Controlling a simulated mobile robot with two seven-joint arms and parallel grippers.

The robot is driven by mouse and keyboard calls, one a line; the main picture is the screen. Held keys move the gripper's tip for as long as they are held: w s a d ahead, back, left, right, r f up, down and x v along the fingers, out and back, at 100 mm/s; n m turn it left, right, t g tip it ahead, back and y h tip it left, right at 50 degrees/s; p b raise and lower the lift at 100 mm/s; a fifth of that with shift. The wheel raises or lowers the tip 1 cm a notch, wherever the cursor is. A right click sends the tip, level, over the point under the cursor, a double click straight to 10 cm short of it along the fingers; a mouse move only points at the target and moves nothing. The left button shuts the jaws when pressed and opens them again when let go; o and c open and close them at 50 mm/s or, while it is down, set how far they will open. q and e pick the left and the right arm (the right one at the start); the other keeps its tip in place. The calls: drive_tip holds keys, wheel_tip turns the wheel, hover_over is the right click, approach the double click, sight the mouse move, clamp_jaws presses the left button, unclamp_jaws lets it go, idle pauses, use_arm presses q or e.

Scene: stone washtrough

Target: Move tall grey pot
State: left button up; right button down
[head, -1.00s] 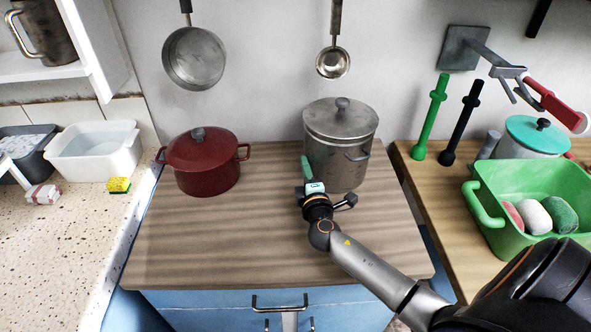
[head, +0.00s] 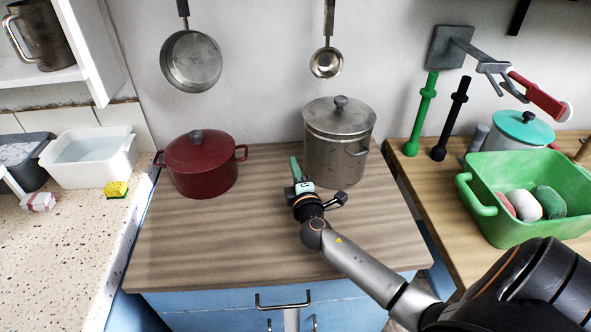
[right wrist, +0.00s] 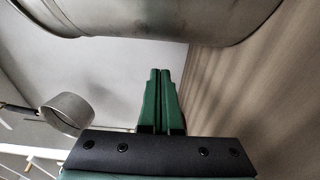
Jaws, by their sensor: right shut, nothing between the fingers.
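The tall grey pot (head: 338,140) stands upright with its lid on, at the back right of the wooden counter. A side handle shows on its right. Its lower wall also shows close by along the top of the right wrist view (right wrist: 150,18). My right gripper (head: 296,168) is just to the left of the pot and in front of it, low over the counter. Its green fingers (right wrist: 161,100) are together with nothing between them. A small gap seems to separate them from the pot. My left gripper is out of view.
A dark red lidded pot (head: 203,165) stands to the left on the wooden counter (head: 220,240). A green basin (head: 530,228) with several rounded items is on the right counter. A pan (head: 191,62) and a ladle (head: 327,62) hang above. The counter's front is clear.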

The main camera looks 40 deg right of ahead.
drive_tip(key=shift+a, duration=0.25)
drive_tip(key=v, duration=1)
drive_tip(key=shift+a+b, duration=0.1)
drive_tip(key=shift+b, duration=0.3)
